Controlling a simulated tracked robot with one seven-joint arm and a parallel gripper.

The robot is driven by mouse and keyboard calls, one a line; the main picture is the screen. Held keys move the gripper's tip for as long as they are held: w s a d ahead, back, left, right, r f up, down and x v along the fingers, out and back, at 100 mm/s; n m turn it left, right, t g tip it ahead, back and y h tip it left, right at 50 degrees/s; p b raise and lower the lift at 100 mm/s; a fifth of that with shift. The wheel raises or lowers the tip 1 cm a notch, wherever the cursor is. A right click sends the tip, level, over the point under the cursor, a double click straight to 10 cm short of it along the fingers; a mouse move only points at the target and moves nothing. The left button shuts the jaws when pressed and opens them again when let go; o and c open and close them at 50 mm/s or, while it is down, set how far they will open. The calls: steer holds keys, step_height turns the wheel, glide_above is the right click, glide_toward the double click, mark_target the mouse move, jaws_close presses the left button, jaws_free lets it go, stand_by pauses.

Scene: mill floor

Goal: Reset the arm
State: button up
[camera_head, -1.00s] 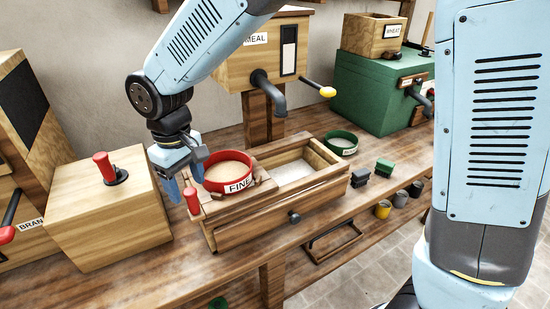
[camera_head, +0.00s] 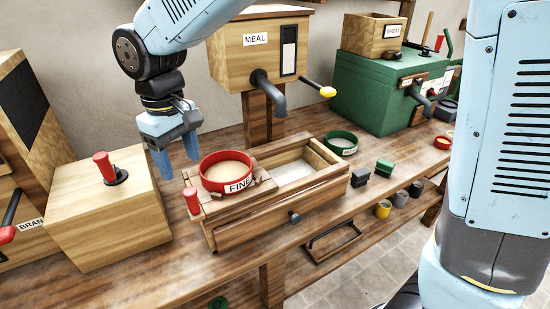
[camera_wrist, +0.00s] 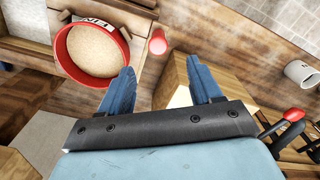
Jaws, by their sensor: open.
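My gripper (camera_head: 176,158) is open and empty. It hangs above the bench, between the wooden box with the red knob and the red round sieve (camera_head: 227,172). The sieve is labelled FINE, holds a pale material and rests on the wooden trough (camera_head: 258,233). In the wrist view the two blue fingers of my gripper (camera_wrist: 164,88) stand apart with nothing between them. The sieve (camera_wrist: 62,72) lies to their upper left there. A red peg (camera_head: 193,201) stands at the trough's left end; it also shows in the wrist view (camera_wrist: 157,42).
The wooden box (camera_head: 108,215) with a red knob (camera_head: 104,166) stands left of my gripper. The MEAL hopper (camera_head: 245,62) with its spout (camera_head: 269,92) is behind the trough. A green sieve (camera_head: 341,143) and a green machine (camera_head: 376,95) are further right. Bare bench (camera_head: 170,275) lies in front.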

steer(key=shift+w+d+r, duration=0.15)
steer(key=shift+w+d, duration=0.1)
steer(key=shift+d, duration=0.05)
steer(key=w+d+r+m+t, duration=0.1)
steer(key=w+d+r+m, duration=0.1)
steer(key=d, duration=0.6)
steer(key=w+d+r+m+t, duration=0.1)
steer(key=w+d+r+m, duration=0.15)
steer(key=d, duration=0.55)
steer(key=w+d+r+m+t, duration=0.1)
steer(key=d+r+m, duration=0.15)
steer(key=d, duration=0.55)
steer(key=s+d+m+t, duration=0.1)
steer(key=s+d, duration=0.3)
steer(key=d, duration=0.5)
steer(key=s+d+m+t, duration=0.1)
steer(key=s+d+m, duration=0.3)
steer(key=d, duration=0.6)
steer(key=shift+r+t, duration=0.3)
steer(key=shift+r, duration=0.05)
